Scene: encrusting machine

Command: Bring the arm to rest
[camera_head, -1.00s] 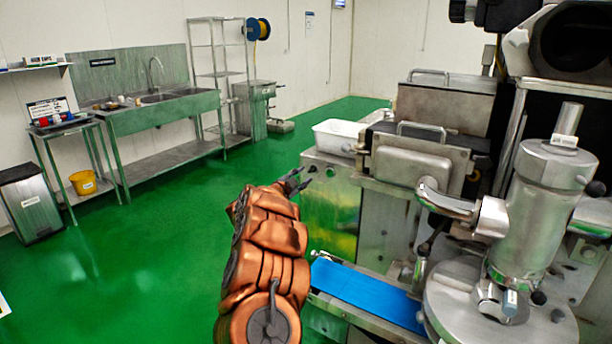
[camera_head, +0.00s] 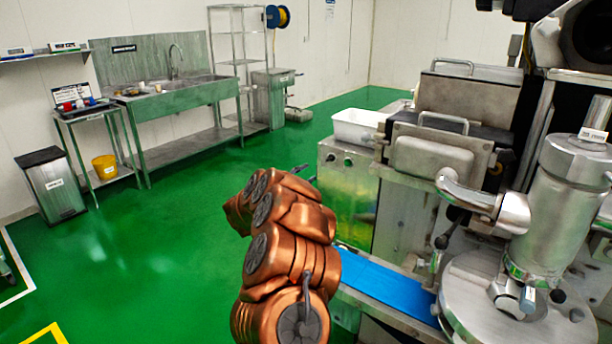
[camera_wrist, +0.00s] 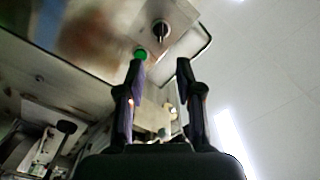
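My arm (camera_head: 285,255), with copper-coloured links, is bent in the lower middle of the head view, left of the blue conveyor belt (camera_head: 385,288). My gripper (camera_wrist: 161,65) shows in the wrist view with its two dark fingers apart and nothing held between them. In the head view it is mostly hidden behind my arm; only a small dark tip (camera_head: 302,170) shows. The wrist view looks past the fingers at a metal panel with a green button (camera_wrist: 141,53) and a dark knob (camera_wrist: 160,31).
A sink bench (camera_head: 190,98), a bin (camera_head: 50,188) and a yellow bucket (camera_head: 105,168) stand at the left. Green floor (camera_head: 165,240) left of my arm is clear.

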